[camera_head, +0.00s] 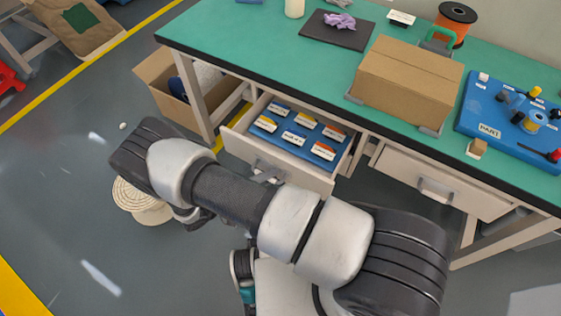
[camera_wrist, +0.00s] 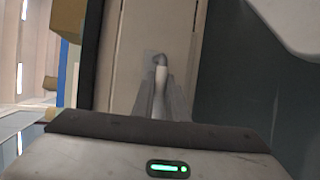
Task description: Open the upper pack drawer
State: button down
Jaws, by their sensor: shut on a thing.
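The upper pack drawer (camera_head: 243,150) is pulled out from under the left part of the green-topped bench in the head view. Inside it, several small labelled packs (camera_head: 292,138) lie on a blue insert. In the wrist view my gripper (camera_wrist: 160,92) is shut on the drawer handle (camera_wrist: 161,60), with the pale drawer front (camera_wrist: 128,65) beyond it. In the head view my arm crosses in front of the drawer's lower edge and hides most of the gripper.
A second drawer (camera_head: 445,182) to the right is shut. A cardboard box (camera_head: 408,85) and a blue board (camera_head: 515,120) stand on the bench top (camera_head: 270,60). An open carton (camera_head: 160,82) and a round woven stool (camera_head: 142,205) stand on the floor at left.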

jog(key=s+a+b, duration=0.1)
jog(key=s+a, duration=0.3)
jog(key=s, duration=0.2)
jog(key=shift+a, duration=0.3)
jog(key=c, duration=2)
grip_release()
jog(key=shift+s, duration=0.1)
jog(key=v, duration=1.7)
jog(key=shift+a, duration=0.2)
